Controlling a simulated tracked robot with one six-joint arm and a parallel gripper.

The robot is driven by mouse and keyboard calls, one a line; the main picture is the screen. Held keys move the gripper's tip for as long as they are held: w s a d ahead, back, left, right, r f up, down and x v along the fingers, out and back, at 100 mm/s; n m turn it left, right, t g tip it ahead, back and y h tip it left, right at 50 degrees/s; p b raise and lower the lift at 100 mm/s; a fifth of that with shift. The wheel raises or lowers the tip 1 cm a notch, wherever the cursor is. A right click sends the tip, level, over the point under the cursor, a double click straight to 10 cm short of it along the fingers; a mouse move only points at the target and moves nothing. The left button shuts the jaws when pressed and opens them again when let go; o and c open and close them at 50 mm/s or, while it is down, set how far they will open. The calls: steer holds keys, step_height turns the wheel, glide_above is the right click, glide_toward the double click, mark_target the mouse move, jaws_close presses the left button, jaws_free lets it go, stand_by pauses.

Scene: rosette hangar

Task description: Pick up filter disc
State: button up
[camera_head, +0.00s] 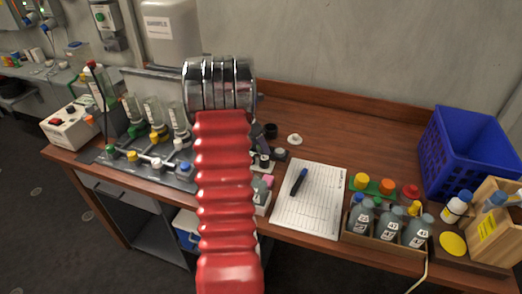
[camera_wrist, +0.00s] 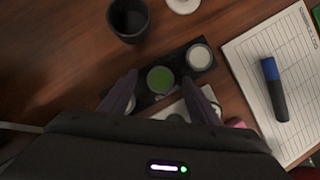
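In the wrist view my gripper (camera_wrist: 163,92) is open, with its two dark fingers spread. A green round disc (camera_wrist: 160,79) sits in a black holder (camera_wrist: 180,68) beyond and between the fingertips, and a whitish disc (camera_wrist: 200,57) sits at the holder's right end. I cannot tell which of these is the filter disc. Nothing is visibly gripped. A white round piece (camera_wrist: 183,4), cut by the top edge, lies on the wood; it also shows in the head view (camera_head: 294,139). In the head view my red arm hides most of the gripper.
A black cup (camera_wrist: 128,18) stands left of the holder. A clipboard sheet (camera_head: 310,200) with a blue-capped marker (camera_head: 299,182) lies to the right. Bottles in a tray (camera_head: 388,235) and a blue basket (camera_head: 465,150) stand farther right. A bottle rack (camera_head: 150,145) is on the left.

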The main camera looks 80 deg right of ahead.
mark_target(259, 147)
steer(key=c, duration=1.1)
steer(key=shift+r, duration=0.15)
step_height(259, 147, up, 10)
stand_by(0.6)
steer(key=shift+w, duration=0.1)
